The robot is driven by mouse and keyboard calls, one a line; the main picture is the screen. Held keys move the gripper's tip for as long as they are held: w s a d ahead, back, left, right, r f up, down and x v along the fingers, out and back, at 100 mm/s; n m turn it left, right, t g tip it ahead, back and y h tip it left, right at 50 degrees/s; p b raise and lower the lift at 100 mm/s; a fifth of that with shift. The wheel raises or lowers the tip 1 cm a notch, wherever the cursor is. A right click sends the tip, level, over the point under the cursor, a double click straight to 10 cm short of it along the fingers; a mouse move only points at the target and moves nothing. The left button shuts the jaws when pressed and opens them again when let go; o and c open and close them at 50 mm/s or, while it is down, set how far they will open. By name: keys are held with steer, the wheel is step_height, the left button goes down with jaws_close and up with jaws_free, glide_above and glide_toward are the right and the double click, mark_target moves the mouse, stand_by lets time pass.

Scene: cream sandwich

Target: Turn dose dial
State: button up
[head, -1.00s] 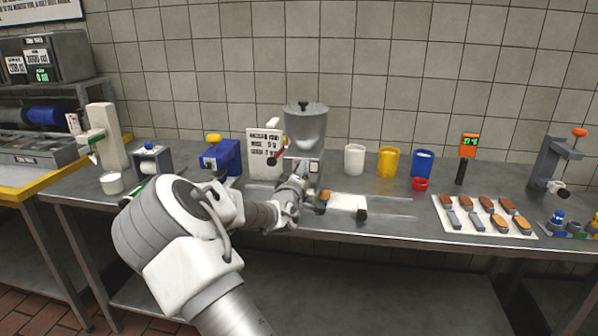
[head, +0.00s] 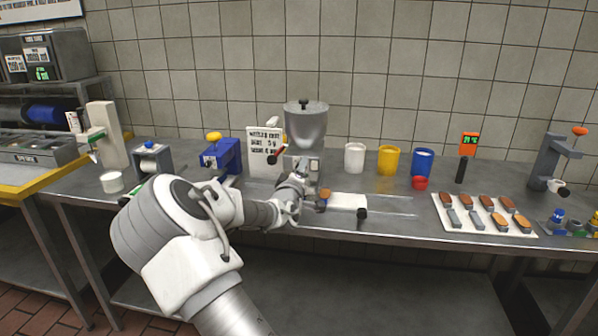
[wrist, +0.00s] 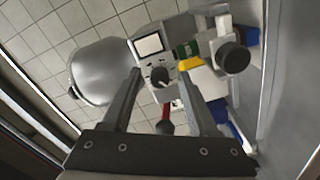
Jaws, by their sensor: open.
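The depositor with a grey metal hopper (head: 305,128) stands on the steel table at the wall; the hopper also shows at the left of the wrist view (wrist: 98,72). On its pale front panel, the wrist view shows a small dark dial with a white pointer (wrist: 160,77), with marks around it, below a blank white screen (wrist: 149,45). My gripper (wrist: 161,73) is open, its two fingers pointing at the panel. The dial appears between the fingertips; I cannot tell whether they touch it. In the head view, my gripper (head: 298,188) is at the machine's front, largely hiding the panel.
A white sign (head: 264,150) stands left of the machine. White (head: 354,158), yellow (head: 388,161) and blue (head: 422,163) cups stand right. A tray of biscuits (head: 452,228) lies further right.

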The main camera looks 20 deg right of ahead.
steer(key=p+v, duration=0.2)
steer(key=v, duration=1.5)
steer(key=shift+s+a, duration=0.2)
step_height(320, 180, down, 5)
steer(key=s+m+g+y+p, duration=0.2)
steer(key=m+g+y, duration=0.1)
steer(key=m+g, duration=0.1)
steer(key=s+a+r+m+g+y+p, duration=0.2)
steer(key=s+a+r+y, duration=0.1)
steer(key=s+a+y, duration=0.25)
steer(key=s+a+r+g+p, duration=0.1)
steer(key=s+a+r+p, duration=0.1)
steer(key=s+r, duration=0.6)
steer(key=s+a+r+g+y+p, duration=0.1)
steer(key=s+a+r+g+p, duration=0.1)
steer(key=s+r, duration=0.7)
steer(key=s+p, duration=0.1)
steer(key=s, duration=0.3)
steer(key=shift+s, duration=0.3)
